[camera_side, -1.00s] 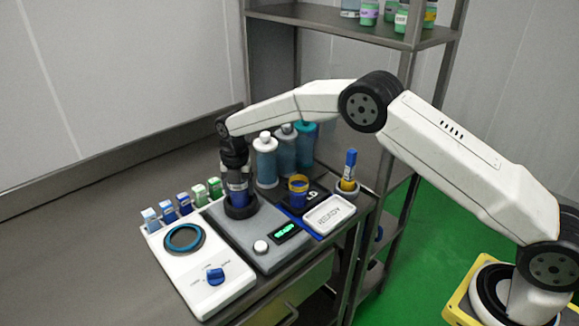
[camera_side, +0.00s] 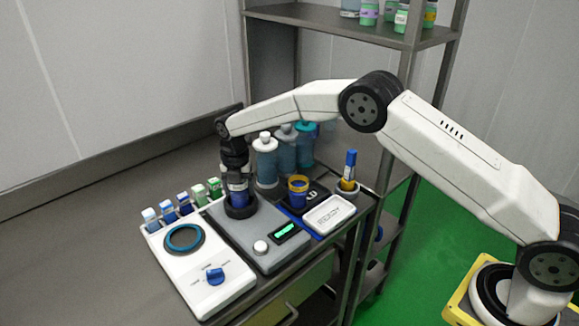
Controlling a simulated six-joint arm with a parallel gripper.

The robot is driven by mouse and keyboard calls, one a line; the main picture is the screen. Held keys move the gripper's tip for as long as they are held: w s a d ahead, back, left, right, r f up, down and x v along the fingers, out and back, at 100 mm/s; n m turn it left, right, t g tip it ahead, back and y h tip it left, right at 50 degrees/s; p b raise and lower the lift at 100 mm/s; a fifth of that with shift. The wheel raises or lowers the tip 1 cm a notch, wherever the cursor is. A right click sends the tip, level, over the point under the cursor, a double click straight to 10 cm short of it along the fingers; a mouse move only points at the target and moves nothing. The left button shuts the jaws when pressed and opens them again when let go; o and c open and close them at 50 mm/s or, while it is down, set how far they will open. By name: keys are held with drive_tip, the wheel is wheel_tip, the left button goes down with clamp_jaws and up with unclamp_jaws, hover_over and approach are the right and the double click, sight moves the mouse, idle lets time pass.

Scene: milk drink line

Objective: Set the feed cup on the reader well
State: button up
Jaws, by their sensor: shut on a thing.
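My gripper (camera_side: 237,183) points down over the grey reader (camera_side: 262,243) and is shut on a blue cup (camera_side: 239,197), taken to be the feed cup. The cup is upright at the reader's black ring-shaped well (camera_side: 241,210), with its lower part inside the ring. My fingers hide much of its upper part, and I cannot tell whether its base touches the bottom. The reader has a green-lit display (camera_side: 286,230) and a pale round knob (camera_side: 260,247).
A white unit (camera_side: 206,287) with a blue-ringed dish and blue knob stands left. Several small vials (camera_side: 168,211) line the back. A yellow-rimmed blue cup (camera_side: 298,191), white tray (camera_side: 329,213) and bottles (camera_side: 265,160) are close right and behind.

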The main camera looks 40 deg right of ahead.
drive_tip(key=shift+f, duration=0.6)
idle(0.3)
drive_tip(key=o, duration=1.2)
drive_tip(key=shift+r, duration=0.1)
wheel_tip(320, 180, up, 11)
idle(0.8)
drive_tip(key=shift+s, duration=0.1)
idle(0.4)
